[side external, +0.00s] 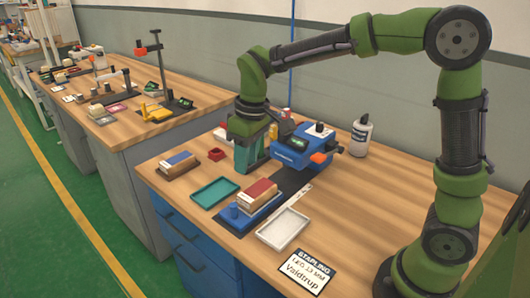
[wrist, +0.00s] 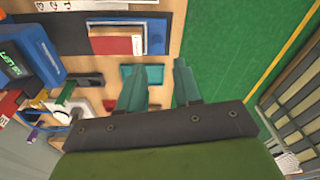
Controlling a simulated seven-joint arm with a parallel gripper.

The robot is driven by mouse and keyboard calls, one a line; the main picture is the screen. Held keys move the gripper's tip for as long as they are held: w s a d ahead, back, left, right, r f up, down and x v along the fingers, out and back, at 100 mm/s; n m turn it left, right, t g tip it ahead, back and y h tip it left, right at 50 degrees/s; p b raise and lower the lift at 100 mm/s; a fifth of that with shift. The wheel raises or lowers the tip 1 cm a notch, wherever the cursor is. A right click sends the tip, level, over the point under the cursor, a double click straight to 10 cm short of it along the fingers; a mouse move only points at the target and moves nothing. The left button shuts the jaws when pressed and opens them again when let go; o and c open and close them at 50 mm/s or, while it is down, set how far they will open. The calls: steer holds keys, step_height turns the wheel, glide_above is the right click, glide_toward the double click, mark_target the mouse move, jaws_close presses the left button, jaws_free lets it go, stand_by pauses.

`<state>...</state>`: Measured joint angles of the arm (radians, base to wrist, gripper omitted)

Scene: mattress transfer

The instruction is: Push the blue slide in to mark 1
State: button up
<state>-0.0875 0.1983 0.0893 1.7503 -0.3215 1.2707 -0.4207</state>
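The blue slide (side external: 250,217) lies on a dark track at the bench's front, with a round blue knob on its front end. A brown block with a red top (side external: 257,193) rests on it. The slide also shows near the top of the wrist view (wrist: 157,30). My gripper (side external: 248,160) points down, behind and apart from the slide. Its teal fingers (wrist: 160,68) stand apart with nothing between them.
The blue stapling machine (side external: 298,152) stands at the track's far end. A teal tray (side external: 214,192) and a white tray (side external: 283,228) flank the slide. A blue-topped block (side external: 178,164) lies left, a bottle (side external: 361,136) behind. A sign card (side external: 306,271) lies in front. The bench's right is clear.

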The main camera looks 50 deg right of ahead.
mark_target(233, 205)
steer(key=w+n+g, duration=0.1)
steer(key=w+n, duration=0.3)
steer(key=w, duration=0.1)
steer(key=shift+h, duration=0.4)
steer(key=f, duration=1.6)
steer(key=shift+s+a+f, duration=0.1)
steer(key=shift+a+f, duration=0.3)
jaws_close()
